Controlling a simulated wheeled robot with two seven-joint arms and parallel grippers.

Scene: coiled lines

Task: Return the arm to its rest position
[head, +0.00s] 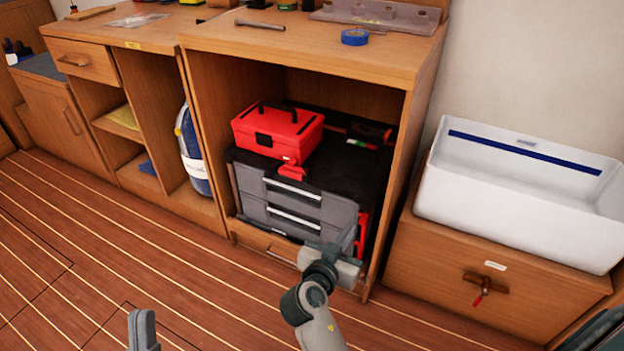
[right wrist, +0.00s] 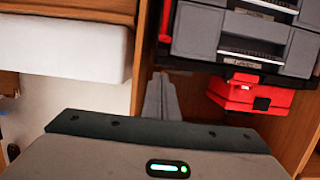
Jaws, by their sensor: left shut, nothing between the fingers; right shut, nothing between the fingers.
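My right gripper (head: 348,240) is shut and empty, in front of the lower right of the open cabinet bay. In the head view it overlaps the right edge of the grey drawer unit (head: 290,205). In the right wrist view its closed fingers (right wrist: 162,98) show with nothing between them, and the scene appears upside down. My left gripper (head: 143,328) shows only in part at the bottom left of the head view, shut and empty, over the plank floor. The rest of the left arm is out of view.
A red toolbox (head: 278,131) sits on the drawer unit inside the wooden cabinet (head: 395,75). A white basin (head: 515,205) stands on a low wooden cabinet at the right. The striped floor (head: 120,265) is clear at the left.

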